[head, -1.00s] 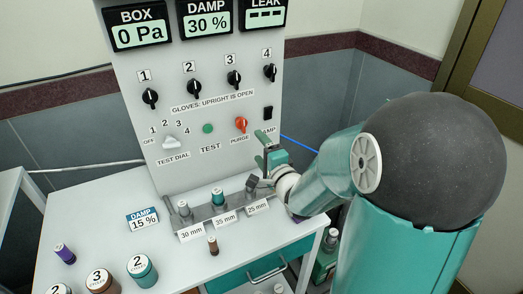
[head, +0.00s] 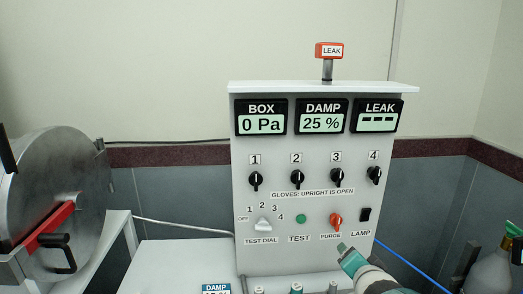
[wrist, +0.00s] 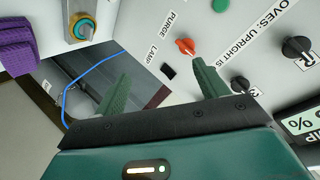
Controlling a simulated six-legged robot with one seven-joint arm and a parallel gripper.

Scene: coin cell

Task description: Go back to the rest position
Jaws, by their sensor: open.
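My gripper (head: 346,252) is at the bottom of the head view, in front of the lower right of the panel (head: 262,160). In the wrist view my gripper (wrist: 162,86) has its two green fingers spread wide with nothing between them. Beyond the fingers are the orange PURGE knob (wrist: 186,46) and the black LAMP switch (wrist: 168,70). The fingers look apart from both. In the head view the PURGE knob (head: 336,220) and LAMP switch (head: 365,214) are unobstructed. Most of my arm is out of the head view.
The displays read BOX 0 Pa, DAMP 25 % and LEAK dashes. A red LEAK sign (head: 329,50) tops the panel. A metal drum with a red bar (head: 50,228) stands left. A blue cable (head: 412,264) and a gas bottle (head: 490,272) are right. A purple object (wrist: 18,48) shows in the wrist view.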

